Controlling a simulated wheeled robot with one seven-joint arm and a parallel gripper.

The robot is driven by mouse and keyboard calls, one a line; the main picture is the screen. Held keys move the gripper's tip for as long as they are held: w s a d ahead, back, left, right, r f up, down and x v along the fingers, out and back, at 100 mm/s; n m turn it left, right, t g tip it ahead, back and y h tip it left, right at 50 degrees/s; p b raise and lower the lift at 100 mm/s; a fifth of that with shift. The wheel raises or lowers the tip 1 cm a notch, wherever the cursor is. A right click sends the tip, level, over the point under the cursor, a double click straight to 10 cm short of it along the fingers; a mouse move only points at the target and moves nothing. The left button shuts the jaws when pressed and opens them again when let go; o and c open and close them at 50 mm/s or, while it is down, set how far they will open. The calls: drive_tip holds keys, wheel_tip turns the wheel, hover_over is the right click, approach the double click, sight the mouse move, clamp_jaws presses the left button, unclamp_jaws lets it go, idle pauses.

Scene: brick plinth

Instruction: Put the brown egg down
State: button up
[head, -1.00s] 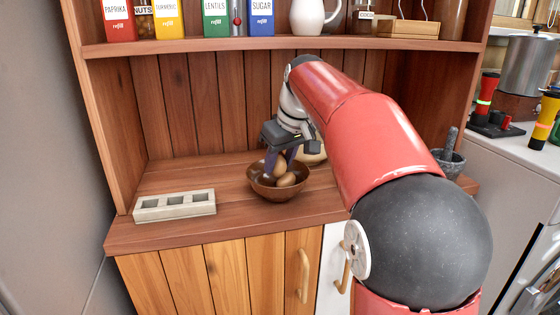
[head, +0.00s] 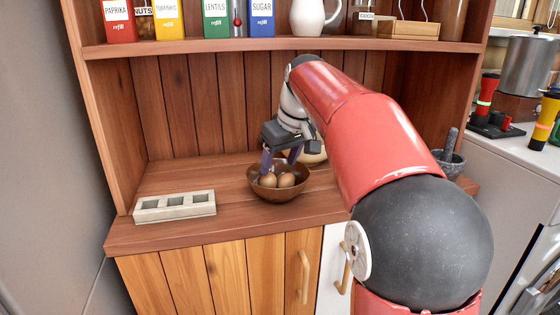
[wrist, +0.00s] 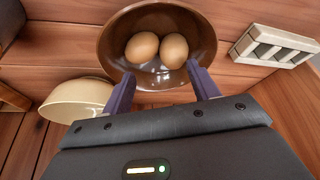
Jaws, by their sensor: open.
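Two brown eggs lie side by side in a dark brown bowl (head: 280,195). In the head view one egg (head: 268,180) is on the left and the other egg (head: 286,180) on the right. The wrist view shows both eggs (wrist: 142,47) (wrist: 174,51) inside the bowl (wrist: 113,45), resting on its floor. My gripper (head: 279,161) is over the back part of the bowl. Its two purple fingers (wrist: 160,72) are spread wide with nothing between them, and both eggs are clear of them in the wrist view.
A pale three-hole block (head: 175,206) stands left of the bowl on the wooden counter. A cream bowl (wrist: 75,100) is close behind my gripper. A grey mortar (head: 450,160) stands to the right. A shelf with boxes and a white jug (head: 308,17) runs above.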

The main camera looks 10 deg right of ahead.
drive_tip(key=p+v, duration=0.2)
drive_tip(key=v, duration=0.9)
drive_tip(key=shift+s+r, duration=0.25)
drive_tip(key=shift+r, duration=0.1)
drive_tip(key=s+a+f+m+t+h, duration=0.1)
drive_tip(key=s+f+m, duration=0.3)
drive_tip(key=s+f, duration=1.9)
drive_tip(key=shift+s+a+m+t+h, duration=0.3)
drive_tip(key=shift+s+a+h, duration=0.15)
drive_tip(key=shift+s, duration=0.35)
